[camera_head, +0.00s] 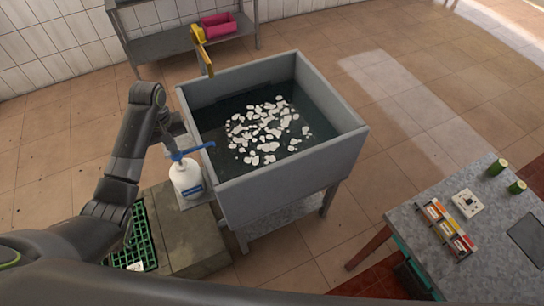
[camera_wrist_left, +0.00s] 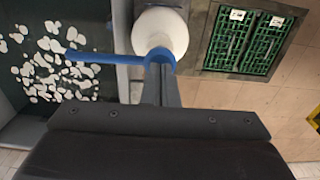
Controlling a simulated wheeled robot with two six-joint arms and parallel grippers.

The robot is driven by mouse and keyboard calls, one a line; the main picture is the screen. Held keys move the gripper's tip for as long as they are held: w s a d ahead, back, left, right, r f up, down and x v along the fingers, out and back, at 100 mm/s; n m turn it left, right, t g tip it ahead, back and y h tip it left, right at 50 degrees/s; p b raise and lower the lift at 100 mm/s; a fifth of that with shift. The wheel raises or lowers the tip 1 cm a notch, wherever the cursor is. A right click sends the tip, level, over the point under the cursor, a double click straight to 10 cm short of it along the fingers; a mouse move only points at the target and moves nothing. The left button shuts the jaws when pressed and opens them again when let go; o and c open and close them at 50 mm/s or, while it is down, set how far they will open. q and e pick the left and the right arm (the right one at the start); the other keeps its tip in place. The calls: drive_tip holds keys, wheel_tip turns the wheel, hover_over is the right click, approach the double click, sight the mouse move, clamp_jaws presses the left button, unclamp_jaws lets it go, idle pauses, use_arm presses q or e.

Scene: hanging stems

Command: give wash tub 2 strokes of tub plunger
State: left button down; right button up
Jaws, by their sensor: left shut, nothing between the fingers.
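The grey wash tub (camera_head: 285,172) holds dark water with white foam patches (camera_head: 265,130); its wall and water also show in the left wrist view (camera_wrist_left: 60,65). In the wrist view the bottle (camera_wrist_left: 160,30) and blue head (camera_wrist_left: 100,57) are just beyond my fingers. My left gripper (camera_head: 174,150) is shut and empty, right at the pump head; I cannot tell whether it touches. My right gripper is out of view.
A yellow fixture (camera_head: 203,50) stands at the tub's far left corner. A shelf (camera_head: 180,45) with a pink bin (camera_head: 219,24) is behind. Green crates (camera_head: 135,240) lie at lower left. A grey table (camera_head: 480,215) with small items is at right. Floor between is clear.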

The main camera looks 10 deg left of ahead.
use_arm(q)
drive_tip(key=shift+s+f, duration=0.1)
drive_tip(key=shift+f, duration=1.1)
drive_tip(key=shift+r, duration=1.65)
